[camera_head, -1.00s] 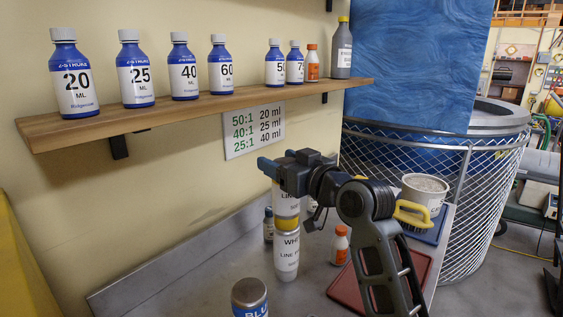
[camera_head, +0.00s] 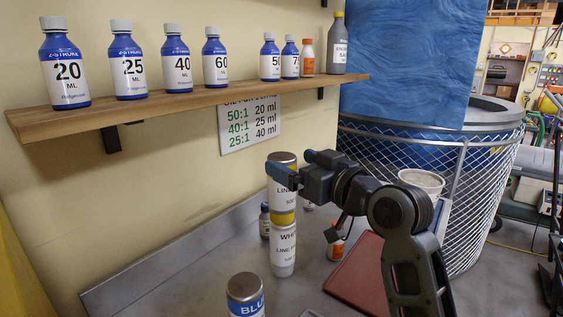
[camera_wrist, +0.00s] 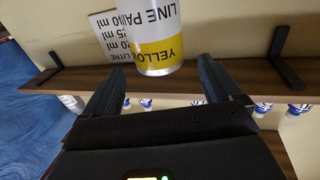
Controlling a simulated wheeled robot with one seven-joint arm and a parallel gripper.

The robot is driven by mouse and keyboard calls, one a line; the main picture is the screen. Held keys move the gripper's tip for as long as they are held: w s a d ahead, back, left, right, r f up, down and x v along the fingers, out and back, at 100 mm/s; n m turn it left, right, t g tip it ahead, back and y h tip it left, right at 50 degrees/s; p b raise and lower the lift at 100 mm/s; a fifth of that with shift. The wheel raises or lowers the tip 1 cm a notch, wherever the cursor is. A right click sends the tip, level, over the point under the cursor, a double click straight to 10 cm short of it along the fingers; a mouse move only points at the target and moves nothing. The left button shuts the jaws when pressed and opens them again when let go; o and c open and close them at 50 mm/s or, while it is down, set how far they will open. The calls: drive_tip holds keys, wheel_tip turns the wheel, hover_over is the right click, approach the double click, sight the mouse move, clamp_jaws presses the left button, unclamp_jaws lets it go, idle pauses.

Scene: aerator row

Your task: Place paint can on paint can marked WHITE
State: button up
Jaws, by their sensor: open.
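A paint can with a yellow band (camera_head: 283,207) stands upright on top of the white-labelled can marked WHITE (camera_head: 283,258), and the two look roughly in line. My gripper (camera_head: 297,165) is at the upper part of the yellow can, and one blue finger crosses in front of it. In the wrist view the yellow can (camera_wrist: 155,35) shows large, its "YELLOW" label upside down. It lies beyond and between the tips of my two spread fingers (camera_wrist: 158,72). The gripper is open and holds nothing. Part of the yellow can's label is hidden by the finger.
A can marked BLUE (camera_head: 246,295) stands at the front. Small bottles, one with an orange label (camera_head: 336,247), stand near the stack. A dark red tray (camera_head: 358,275) lies to the right. A wooden shelf (camera_head: 190,100) with several bottles is above. A mesh-covered drum (camera_head: 480,190) stands right.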

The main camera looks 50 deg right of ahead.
drive_tip(key=v, duration=0.3)
drive_tip(key=shift+s+r+p, duration=0.15)
drive_tip(key=shift+s+p, duration=0.15)
drive_tip(key=shift+p, duration=0.05)
drive_tip(key=shift+p+v, duration=0.9)
drive_tip(key=shift+v, duration=0.2)
drive_tip(key=shift+a, duration=0.1)
drive_tip(key=s+a+f+m+g, duration=0.1)
drive_tip(key=s+a+f, duration=0.3)
drive_tip(key=a+f, duration=0.25)
drive_tip(key=s+a+f+g, duration=0.1)
drive_tip(key=s+a+f, duration=0.35)
drive_tip(key=f, duration=0.35)
drive_tip(key=s+a+f+n+y, duration=0.1)
drive_tip(key=s+a+y, duration=0.1)
drive_tip(key=s+a, duration=0.3)
drive_tip(key=s+a+f+n+y, duration=0.1)
drive_tip(key=s+a, duration=0.3)
drive_tip(key=s, duration=0.8)
drive_tip(key=shift+s+a+f+n+g+y, duration=0.4)
drive_tip(key=shift+f+n, duration=0.2)
drive_tip(key=shift+n, duration=0.1)
